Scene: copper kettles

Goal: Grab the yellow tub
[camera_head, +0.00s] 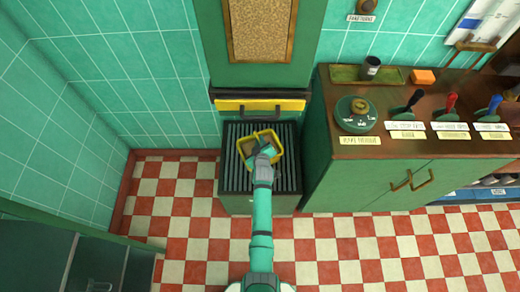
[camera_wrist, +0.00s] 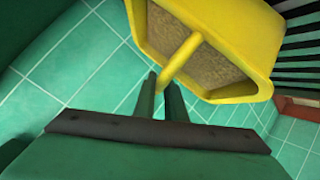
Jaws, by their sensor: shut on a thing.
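My gripper (camera_head: 263,152) reaches over the tub from the front. In the wrist view, my gripper's two fingers (camera_wrist: 165,90) are shut on the yellow bar. I cannot tell whether the tub rests on the ribbed top or hangs just above it. My gripper hides part of the tub's inside.
A green counter (camera_head: 390,146) stands close on the right, with a round green device (camera_head: 356,113), colored levers (camera_head: 451,104) and an orange block (camera_head: 423,77). A yellow-and-black ledge (camera_head: 258,105) is behind the tub. Checkered floor (camera_head: 180,200) lies open at left.

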